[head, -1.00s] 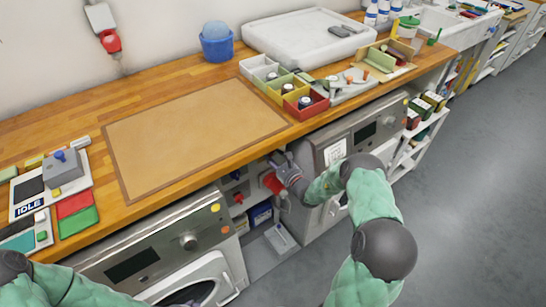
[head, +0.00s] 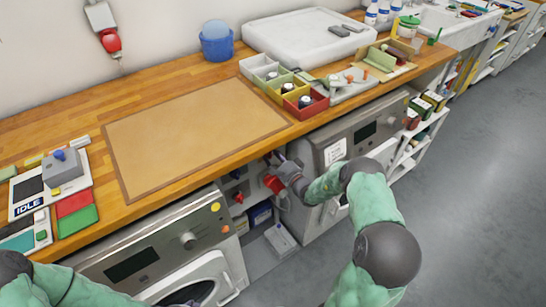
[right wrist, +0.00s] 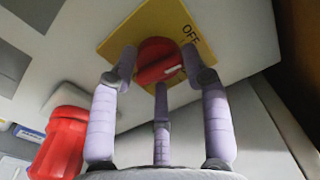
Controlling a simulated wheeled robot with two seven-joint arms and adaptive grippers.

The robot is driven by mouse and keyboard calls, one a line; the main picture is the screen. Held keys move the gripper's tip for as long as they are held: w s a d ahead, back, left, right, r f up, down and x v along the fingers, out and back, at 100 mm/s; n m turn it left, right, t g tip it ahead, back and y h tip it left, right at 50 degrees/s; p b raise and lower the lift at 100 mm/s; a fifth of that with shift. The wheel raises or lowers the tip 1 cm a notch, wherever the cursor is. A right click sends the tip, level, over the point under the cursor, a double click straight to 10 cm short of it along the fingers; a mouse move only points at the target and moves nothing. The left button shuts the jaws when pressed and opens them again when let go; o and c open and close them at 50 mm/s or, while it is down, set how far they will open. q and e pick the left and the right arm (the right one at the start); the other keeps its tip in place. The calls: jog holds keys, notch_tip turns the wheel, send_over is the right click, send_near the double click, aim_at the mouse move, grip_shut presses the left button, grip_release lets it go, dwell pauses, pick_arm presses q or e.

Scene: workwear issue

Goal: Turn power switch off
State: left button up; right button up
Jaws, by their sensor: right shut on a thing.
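In the right wrist view, a red switch knob (right wrist: 158,60) sits on a yellow plate (right wrist: 130,32) marked OFF (right wrist: 190,33) in black. A pale mark shows on the knob's lower right part. The fingers of my right gripper (right wrist: 160,75) are closed around the knob. In the head view my right gripper (head: 287,171) is under the counter edge, between the two machines; the counter hides much of the switch there. Of my left arm only a part shows at the bottom left; its gripper is out of view.
A red part (right wrist: 62,142) is close left of the fingers in the wrist view. The wooden counter (head: 85,130) overhangs the gap. A washing machine (head: 150,260) stands left and another machine (head: 325,150) right. The floor (head: 480,200) at right is clear.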

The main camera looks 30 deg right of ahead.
jog(key=shift+s+f+n, duration=0.1)
jog(key=shift+f+n, duration=0.2)
jog(key=shift+n, duration=0.3)
jog(key=o, duration=1.1)
jog(key=shift+o, duration=0.5)
jog(key=shift+d+r, duration=0.1)
jog(key=s, duration=1.2)
jog(key=shift+d, duration=0.4)
jog(key=shift+w, duration=0.1)
